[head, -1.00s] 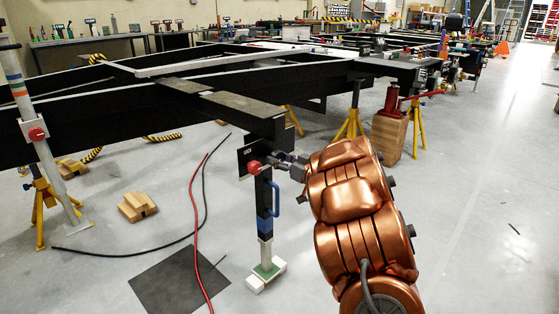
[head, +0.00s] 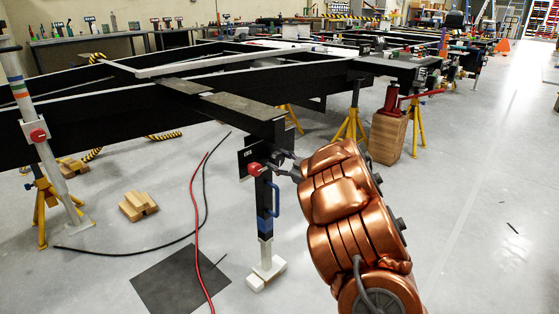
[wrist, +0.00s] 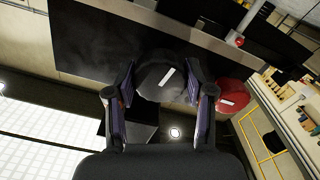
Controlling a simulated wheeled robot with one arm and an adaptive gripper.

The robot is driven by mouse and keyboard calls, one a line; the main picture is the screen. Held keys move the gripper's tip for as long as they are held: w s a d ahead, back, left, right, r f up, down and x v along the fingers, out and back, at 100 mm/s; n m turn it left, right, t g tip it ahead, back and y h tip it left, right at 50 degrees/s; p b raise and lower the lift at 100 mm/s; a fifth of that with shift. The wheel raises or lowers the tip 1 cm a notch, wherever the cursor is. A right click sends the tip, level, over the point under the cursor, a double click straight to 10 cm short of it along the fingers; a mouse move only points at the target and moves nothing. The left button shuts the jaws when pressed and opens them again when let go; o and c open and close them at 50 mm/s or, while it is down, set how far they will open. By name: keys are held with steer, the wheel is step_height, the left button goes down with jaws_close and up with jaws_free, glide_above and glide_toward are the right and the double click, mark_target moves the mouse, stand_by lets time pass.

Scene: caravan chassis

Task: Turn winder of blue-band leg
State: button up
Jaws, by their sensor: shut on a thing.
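The blue-band leg (head: 264,207) is a dark upright post below the front end of the black chassis beam. It has a blue handle on its right side, a blue band low down and a pale lower tube. Its pale foot (head: 266,272) is at the floor. A red knob (head: 254,169) sits at its top. My gripper (head: 284,165) is at the right of the leg's top. In the wrist view, its two fingers are shut on the dark round winder (wrist: 160,82), which carries a white mark. The red knob also shows beside the right finger (wrist: 233,96).
Another leg with coloured bands (head: 40,150) stands at the left. Wooden blocks (head: 138,206), a dark mat (head: 180,282), and red and black cables (head: 197,215) lie on the floor. A red jack (head: 391,100) on wood stands behind my arm.

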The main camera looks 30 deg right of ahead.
steer(key=n, duration=0.3)
steer(key=shift+n+b, duration=0.3)
steer(key=shift+n, duration=0.1)
steer(key=shift+n+b, duration=0.5)
steer(key=shift+n, duration=1.4)
steer(key=o, duration=1.2)
steer(key=shift+c, duration=0.2)
steer(key=shift+s, duration=0.1)
steer(key=shift+s+d, duration=0.15)
steer(key=shift+s, duration=0.15)
steer(key=v, duration=1.1)
